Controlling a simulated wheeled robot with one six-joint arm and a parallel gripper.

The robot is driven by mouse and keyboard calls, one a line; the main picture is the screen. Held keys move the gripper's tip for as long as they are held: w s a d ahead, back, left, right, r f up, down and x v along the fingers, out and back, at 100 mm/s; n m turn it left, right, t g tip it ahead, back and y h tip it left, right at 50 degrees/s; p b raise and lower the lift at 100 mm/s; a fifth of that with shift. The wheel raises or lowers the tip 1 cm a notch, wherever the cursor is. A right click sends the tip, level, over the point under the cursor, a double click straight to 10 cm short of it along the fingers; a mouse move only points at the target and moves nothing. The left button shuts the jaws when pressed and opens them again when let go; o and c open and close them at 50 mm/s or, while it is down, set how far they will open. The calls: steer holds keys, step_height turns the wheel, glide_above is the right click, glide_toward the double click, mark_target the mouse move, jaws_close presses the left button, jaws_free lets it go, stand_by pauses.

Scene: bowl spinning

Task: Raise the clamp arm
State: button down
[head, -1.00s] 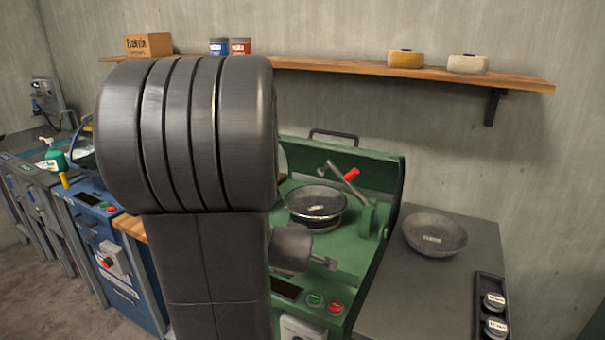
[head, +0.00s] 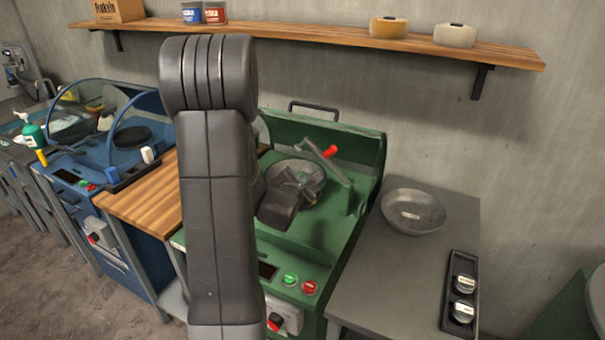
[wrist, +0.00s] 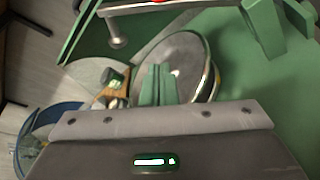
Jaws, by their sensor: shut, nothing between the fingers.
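The clamp arm (head: 340,163) is a grey bar with a red grip (head: 330,152) on a green bracket. In the head view it slants up to the left from the bracket, its tip above the back of the bowl. A grey bowl (head: 318,174) sits in the green machine under it. My gripper (head: 299,184) is shut and empty, in front of the bowl and lower left of the clamp arm, apart from it. In the wrist view the fingers (wrist: 158,82) overlap the bowl (wrist: 184,55); the bar (wrist: 135,9) and its round foot (wrist: 118,40) show at the top.
The green machine (head: 365,160) has a raised back panel and front buttons. A grey table (head: 375,270) with another bowl (head: 413,210) stands right. A wooden board (head: 140,205) and blue machine (head: 120,160) stand left. My arm hides part of the left side.

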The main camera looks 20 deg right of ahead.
mark_target(328, 163)
steer(key=p+x, duration=0.1)
steer(key=x, duration=0.6)
steer(key=shift+w+d+f+p, duration=0.15)
steer(key=shift+w+p, duration=0.15)
steer(key=shift+s+d+r+p, duration=0.35)
steer(key=shift+s+d+r, duration=0.15)
steer(key=shift+r, duration=0.25)
steer(key=shift+s+d+r+p, duration=0.35)
steer(key=shift+s+d+r, duration=0.1)
steer(key=shift+r, duration=0.25)
steer(key=shift+s+r+b, duration=0.1)
steer(key=shift+b, duration=0.5)
